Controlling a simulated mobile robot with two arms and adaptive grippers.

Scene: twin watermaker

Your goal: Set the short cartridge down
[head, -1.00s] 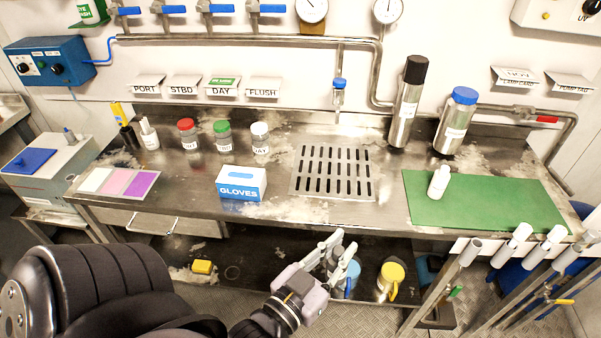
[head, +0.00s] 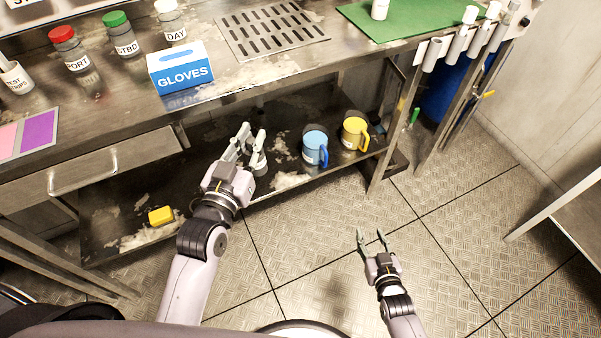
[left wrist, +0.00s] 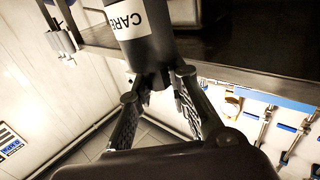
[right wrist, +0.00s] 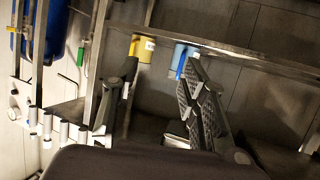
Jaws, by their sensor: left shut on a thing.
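The short cartridge (left wrist: 145,35) is a dark cylinder with a white label reading "CARB", upside down in the left wrist view. My left gripper (left wrist: 158,80) is shut on its end; the cartridge's far end is cut off by the picture's top. In the head view my left gripper (head: 250,140) is over the lower shelf, below the bench's front edge; the cartridge is not clearly made out there. Whether it touches the shelf I cannot tell. My right gripper (head: 371,236) is open and empty over the floor; its spread fingers also show in the right wrist view (right wrist: 160,70).
The lower shelf (head: 230,205) holds a blue mug (head: 315,148), a yellow mug (head: 354,133) and a yellow block (head: 160,215). A gloves box (head: 180,70) sits above on the bench. Holders (head: 458,45) hang at the bench's right end.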

